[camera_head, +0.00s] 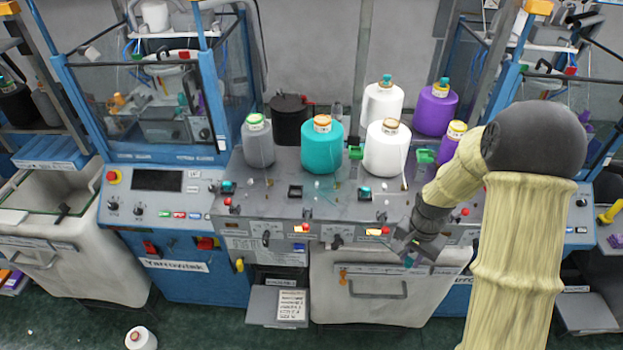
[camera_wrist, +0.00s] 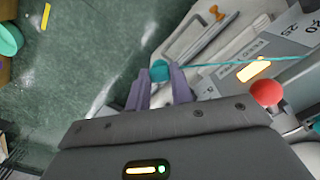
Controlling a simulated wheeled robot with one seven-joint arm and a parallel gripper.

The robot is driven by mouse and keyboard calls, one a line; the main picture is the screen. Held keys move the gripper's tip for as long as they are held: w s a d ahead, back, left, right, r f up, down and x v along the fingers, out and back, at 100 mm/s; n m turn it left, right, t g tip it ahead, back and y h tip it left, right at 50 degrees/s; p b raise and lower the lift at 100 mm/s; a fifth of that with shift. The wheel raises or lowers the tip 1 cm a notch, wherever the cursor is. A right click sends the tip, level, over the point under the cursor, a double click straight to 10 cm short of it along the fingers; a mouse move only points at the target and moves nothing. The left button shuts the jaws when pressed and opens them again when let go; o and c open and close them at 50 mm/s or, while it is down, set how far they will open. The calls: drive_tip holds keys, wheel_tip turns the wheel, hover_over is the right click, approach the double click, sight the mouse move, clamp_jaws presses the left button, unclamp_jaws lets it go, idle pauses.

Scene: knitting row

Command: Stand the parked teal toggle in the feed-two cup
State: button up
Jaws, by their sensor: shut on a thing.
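My gripper (camera_head: 408,254) is low in front of the machine's front edge, at the right of the head view. In the wrist view my gripper (camera_wrist: 160,76) is shut on a small rounded teal toggle (camera_wrist: 159,69), held at the fingertips. A teal yarn (camera_wrist: 250,62) runs taut from it to the right. A small teal part (camera_head: 409,262) shows at the fingertips in the head view. On the grey deck a dark square cup (camera_head: 295,191) looks empty. Teal pieces show at the left (camera_head: 228,187) and right (camera_head: 364,191) deck spots. I cannot read which cup is feed two.
Yarn cones, including a teal cone (camera_head: 322,149) and a white cone (camera_head: 386,153), stand behind the deck spots. A red knob (camera_wrist: 266,93) is close to the right of my gripper. A white bin (camera_head: 375,285) is below. A fallen cone (camera_head: 141,339) lies on the floor.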

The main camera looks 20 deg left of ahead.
drive_tip(key=d+f+b, duration=0.2)
drive_tip(key=f+b, duration=0.3)
drive_tip(key=f, duration=0.5)
drive_tip(key=d+f+m+b, duration=0.1)
drive_tip(key=d+f+b, duration=0.2)
drive_tip(key=f+b, duration=0.3)
wheel_tip(320, 180, down, 4)
drive_tip(key=shift+s+d+f, duration=0.25)
drive_tip(key=shift+s+d, duration=0.1)
